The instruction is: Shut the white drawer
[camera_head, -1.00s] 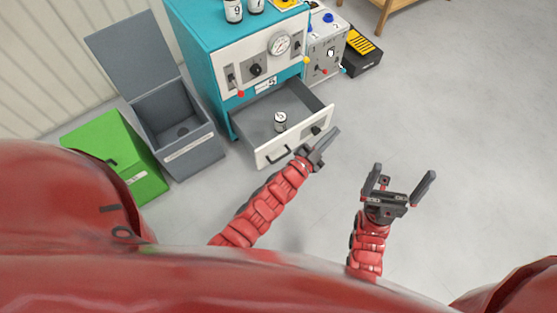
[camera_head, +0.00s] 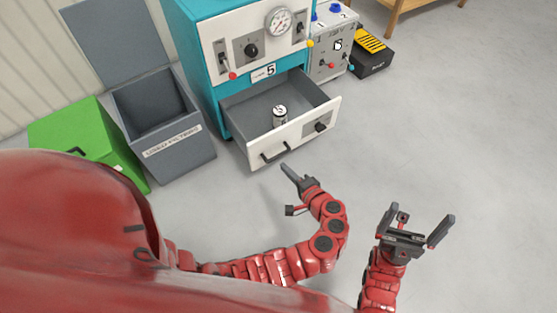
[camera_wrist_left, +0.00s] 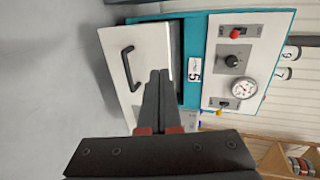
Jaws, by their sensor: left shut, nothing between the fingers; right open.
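The white drawer (camera_head: 301,137) of the teal cabinet (camera_head: 205,62) is pulled open in the head view. My left gripper (camera_head: 287,171) is shut and empty just in front of the drawer's front, near the handle. In the left wrist view the shut fingers (camera_wrist_left: 159,78) point towards the drawer front (camera_wrist_left: 135,72), with the handle (camera_wrist_left: 130,68) to their left. Contact cannot be told. My right gripper (camera_head: 424,222) is open and empty over the floor.
A grey bin (camera_head: 165,120) with its lid up and a green box (camera_head: 85,140) stand left of the cabinet. A grey unit (camera_head: 332,45) and a black-yellow box (camera_head: 371,55) stand to the right. The floor right of the drawer is clear.

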